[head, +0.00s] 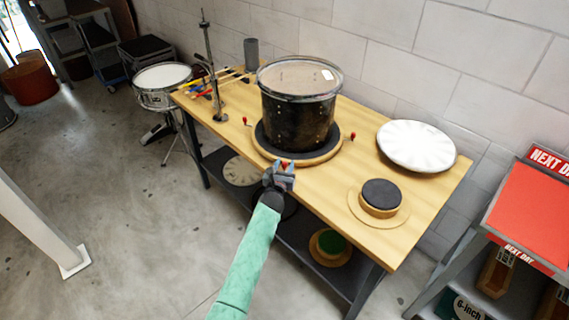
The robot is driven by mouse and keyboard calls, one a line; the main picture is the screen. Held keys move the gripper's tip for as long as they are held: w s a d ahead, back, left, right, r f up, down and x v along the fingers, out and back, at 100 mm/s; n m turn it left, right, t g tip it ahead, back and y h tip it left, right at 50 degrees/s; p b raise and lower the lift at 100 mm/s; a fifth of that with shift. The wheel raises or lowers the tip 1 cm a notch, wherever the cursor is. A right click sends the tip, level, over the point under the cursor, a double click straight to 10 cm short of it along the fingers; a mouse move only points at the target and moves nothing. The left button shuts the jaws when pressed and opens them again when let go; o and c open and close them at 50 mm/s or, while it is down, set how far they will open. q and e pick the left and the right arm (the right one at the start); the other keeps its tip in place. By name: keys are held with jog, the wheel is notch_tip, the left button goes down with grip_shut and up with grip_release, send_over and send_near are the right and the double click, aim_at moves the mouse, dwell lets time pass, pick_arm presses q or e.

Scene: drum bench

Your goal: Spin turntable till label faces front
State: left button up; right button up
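A black drum (298,122) with a metal rim and pale head stands upright on a round turntable (322,157) with a wooden edge and dark top. A small white patch (327,75) shows at the right of the drum head; I see no clear label on the drum's front side. Red-tipped pegs stand out at the turntable's left (246,121) and right (353,136). My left gripper (282,170) is at the turntable's front edge, with a bit of red between its fingertips; whether it is shut on it I cannot tell. My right gripper is out of view.
On the wooden bench (400,215) are a white drum head (416,146) and a dark round pad (381,195) at right. A stand (211,75), drumsticks and a grey cup (251,53) are at back left. A snare drum (162,84) stands beside the bench.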

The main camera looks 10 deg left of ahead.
pick_arm(q)
jog(key=shift+w, duration=0.15)
jog(key=shift+c, duration=0.5)
grip_shut()
jog(key=shift+a, duration=0.15)
